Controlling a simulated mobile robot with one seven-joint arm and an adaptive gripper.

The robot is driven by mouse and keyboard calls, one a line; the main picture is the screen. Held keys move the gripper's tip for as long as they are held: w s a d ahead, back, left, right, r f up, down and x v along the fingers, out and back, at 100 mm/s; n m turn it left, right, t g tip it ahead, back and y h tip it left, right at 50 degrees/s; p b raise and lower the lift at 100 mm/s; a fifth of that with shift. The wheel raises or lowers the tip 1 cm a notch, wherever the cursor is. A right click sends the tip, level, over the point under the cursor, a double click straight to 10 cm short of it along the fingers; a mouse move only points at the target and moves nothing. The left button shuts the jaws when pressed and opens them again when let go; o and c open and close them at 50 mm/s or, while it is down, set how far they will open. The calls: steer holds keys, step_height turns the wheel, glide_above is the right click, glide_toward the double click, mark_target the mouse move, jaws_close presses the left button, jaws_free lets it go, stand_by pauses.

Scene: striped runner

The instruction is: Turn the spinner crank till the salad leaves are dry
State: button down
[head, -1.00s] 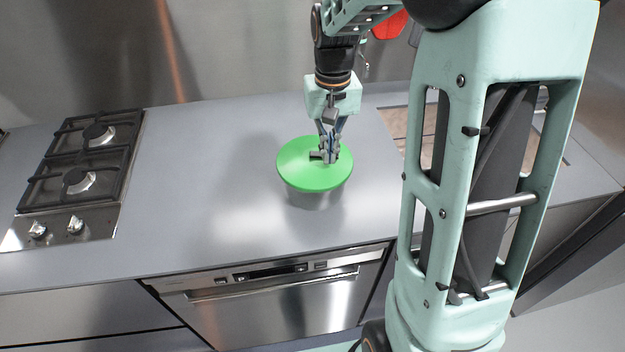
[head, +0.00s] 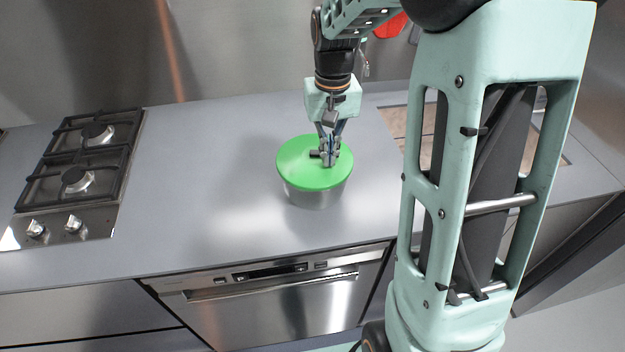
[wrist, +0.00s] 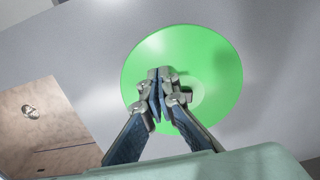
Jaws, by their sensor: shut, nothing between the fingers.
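The salad spinner (head: 314,196) stands upright on the grey counter, with a round green lid (head: 300,172) on a metallic bowl. The lid (wrist: 215,65) fills the middle of the wrist view, with a paler round patch beside the fingers. My gripper (head: 329,163) is over the right part of the lid, pointing down, its fingers closed together. In the wrist view my gripper (wrist: 160,72) also shows shut, with nothing seen between the tips. A small dark piece shows beside the fingers; I cannot tell if it is the crank. The leaves are hidden inside the bowl.
A gas hob (head: 80,170) is at the left of the counter (head: 215,160). A sink-like brownish recess (head: 398,122) lies to the right, also in the wrist view (wrist: 40,125). An oven front (head: 285,305) is below the counter edge. The counter left of the spinner is clear.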

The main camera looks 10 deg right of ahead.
steer(key=shift+f, duration=0.5)
steer(key=shift+r+p, duration=0.3)
steer(key=shift+r, duration=0.45)
stand_by(0.5)
